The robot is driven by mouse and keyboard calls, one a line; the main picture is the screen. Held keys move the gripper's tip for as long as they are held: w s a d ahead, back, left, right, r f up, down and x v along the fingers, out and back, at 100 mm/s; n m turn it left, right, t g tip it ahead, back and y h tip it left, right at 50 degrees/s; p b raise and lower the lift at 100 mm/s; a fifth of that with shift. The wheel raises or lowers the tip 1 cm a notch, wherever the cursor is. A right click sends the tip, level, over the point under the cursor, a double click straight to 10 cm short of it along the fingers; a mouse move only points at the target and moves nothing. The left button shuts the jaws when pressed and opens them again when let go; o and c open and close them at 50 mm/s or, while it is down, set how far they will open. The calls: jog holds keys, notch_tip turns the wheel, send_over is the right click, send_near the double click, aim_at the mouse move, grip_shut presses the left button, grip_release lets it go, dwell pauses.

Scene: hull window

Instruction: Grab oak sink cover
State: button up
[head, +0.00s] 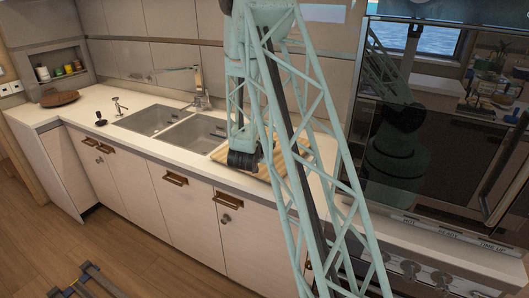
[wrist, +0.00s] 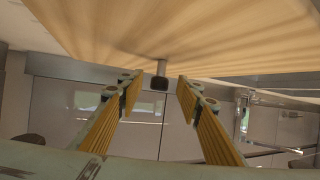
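The oak sink cover (head: 291,166) is a pale wooden board lying on the counter just right of the sink, partly hidden behind my arm. In the wrist view the oak cover (wrist: 210,35) fills the top of the picture, its edge close beyond my fingertips. My gripper (wrist: 157,88) has its two yellow-padded fingers spread apart with nothing held between them. A small metal peg with a dark end (wrist: 160,77) shows between the fingertips; I cannot tell what it belongs to. In the head view the fingers are hidden by my arm.
The double sink (head: 172,123) with its faucet (head: 200,88) lies left of the cover. A round brown board (head: 60,98) sits at the counter's far left end. A tall glass-fronted oven (head: 430,130) stands at the right. The white counter (head: 85,112) left of the sink is mostly clear.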

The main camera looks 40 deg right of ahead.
jog(key=shift+b+x, duration=0.3)
jog(key=shift+x, duration=1.75)
grip_shut()
